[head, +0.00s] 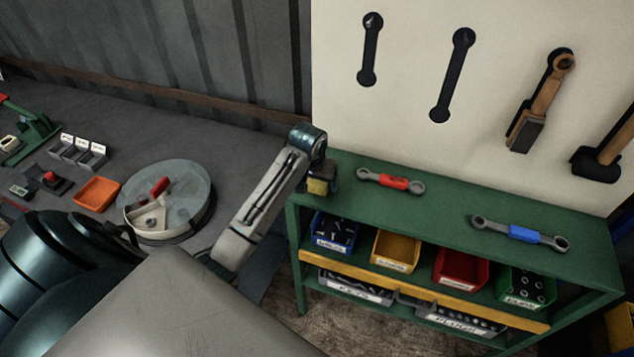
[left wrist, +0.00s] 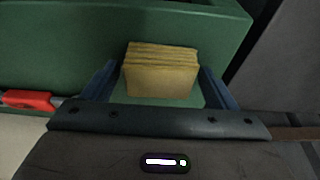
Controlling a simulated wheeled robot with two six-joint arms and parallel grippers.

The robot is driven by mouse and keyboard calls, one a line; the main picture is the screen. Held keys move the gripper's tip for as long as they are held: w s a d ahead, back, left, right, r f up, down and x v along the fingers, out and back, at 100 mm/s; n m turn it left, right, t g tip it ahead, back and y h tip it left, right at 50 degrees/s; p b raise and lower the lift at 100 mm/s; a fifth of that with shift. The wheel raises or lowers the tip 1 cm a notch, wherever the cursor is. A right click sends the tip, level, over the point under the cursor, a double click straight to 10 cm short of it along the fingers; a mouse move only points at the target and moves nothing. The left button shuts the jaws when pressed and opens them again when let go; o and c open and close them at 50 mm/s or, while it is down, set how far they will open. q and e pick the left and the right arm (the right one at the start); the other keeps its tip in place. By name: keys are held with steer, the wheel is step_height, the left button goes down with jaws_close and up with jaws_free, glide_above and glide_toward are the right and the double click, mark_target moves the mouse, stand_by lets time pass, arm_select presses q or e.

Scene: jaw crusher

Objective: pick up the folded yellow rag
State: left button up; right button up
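The folded yellow rag (head: 317,187) lies at the left end of the green bench top, partly hidden by my gripper in the head view. In the left wrist view the rag (left wrist: 161,71) shows as a folded stack of layers. My left gripper (head: 320,182) is over the rag. In the left wrist view the fingers of the left gripper (left wrist: 158,84) stand apart on either side of the rag, with a small gap visible on each side. My right gripper is not in view.
A red-handled wrench (head: 391,182) and a blue-handled wrench (head: 521,234) lie on the green bench (head: 440,199). Labelled bins stand below. A white tool board (head: 420,60) rises behind. A round lidded tray (head: 185,190) is at left.

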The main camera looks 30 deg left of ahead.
arm_select(q)
steer(key=c, duration=0.7)
steer(key=shift+c, duration=0.2)
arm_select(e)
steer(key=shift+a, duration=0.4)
arm_select(q)
steer(key=shift+r, duration=0.1)
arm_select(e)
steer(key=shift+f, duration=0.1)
